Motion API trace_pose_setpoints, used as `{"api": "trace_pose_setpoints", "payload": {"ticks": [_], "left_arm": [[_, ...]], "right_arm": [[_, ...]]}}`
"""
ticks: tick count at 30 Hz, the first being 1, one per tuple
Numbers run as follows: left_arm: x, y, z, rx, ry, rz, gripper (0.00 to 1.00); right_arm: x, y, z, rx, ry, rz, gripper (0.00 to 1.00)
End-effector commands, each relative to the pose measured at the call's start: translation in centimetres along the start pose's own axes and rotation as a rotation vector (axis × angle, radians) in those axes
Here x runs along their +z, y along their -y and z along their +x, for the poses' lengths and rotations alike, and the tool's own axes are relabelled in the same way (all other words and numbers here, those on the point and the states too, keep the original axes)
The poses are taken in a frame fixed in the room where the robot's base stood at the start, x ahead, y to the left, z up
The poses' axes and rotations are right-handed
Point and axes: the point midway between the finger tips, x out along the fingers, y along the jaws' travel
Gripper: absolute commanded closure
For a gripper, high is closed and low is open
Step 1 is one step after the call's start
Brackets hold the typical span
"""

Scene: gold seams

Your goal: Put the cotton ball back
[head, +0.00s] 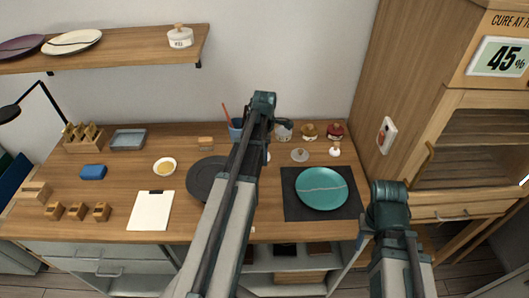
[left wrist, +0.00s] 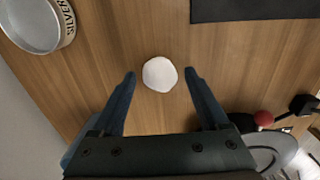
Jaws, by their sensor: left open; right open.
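A small white cotton ball (left wrist: 160,75) rests on the wooden tabletop in the left wrist view. My left gripper (left wrist: 160,72) is open, its fingertips on either side of the ball with gaps visible. In the head view my left arm hides most of that spot; only a small pale patch (head: 268,156) shows beside it. A round tin with SILVER lettering (left wrist: 38,22) is at the upper left of the left wrist view. My right gripper (head: 364,236) is open and empty beside the dark mat, largely hidden by its arm.
A cracked teal plate (head: 322,188) lies on the dark mat (head: 294,209). Small jars, including a red-lidded one (head: 335,130), stand at the back. A round lid (head: 300,155) lies nearby. A dark round plate (head: 203,180) and white sheet (head: 150,212) lie to the left.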

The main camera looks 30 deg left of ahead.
Motion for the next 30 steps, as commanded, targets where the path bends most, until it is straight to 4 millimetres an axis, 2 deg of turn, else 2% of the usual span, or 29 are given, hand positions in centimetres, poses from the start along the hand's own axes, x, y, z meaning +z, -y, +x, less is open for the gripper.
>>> {"api": "trace_pose_setpoints", "payload": {"ticks": [8, 24, 30], "left_arm": [[0.0, 0.0, -3.0, 0.000, 0.000, 0.000, 0.23], [0.0, 0.0, -11.1, 0.000, 0.000, 0.000, 0.23], [0.0, 0.0, -12.1, 0.000, 0.000, 0.000, 0.23]], "right_arm": [[0.2, -0.3, -3.0, 0.000, 0.000, 0.000, 0.50], [0.7, -1.1, -11.1, 0.000, 0.000, -0.001, 0.50], [0.7, -1.1, -12.1, 0.000, 0.000, -0.002, 0.50]]}}
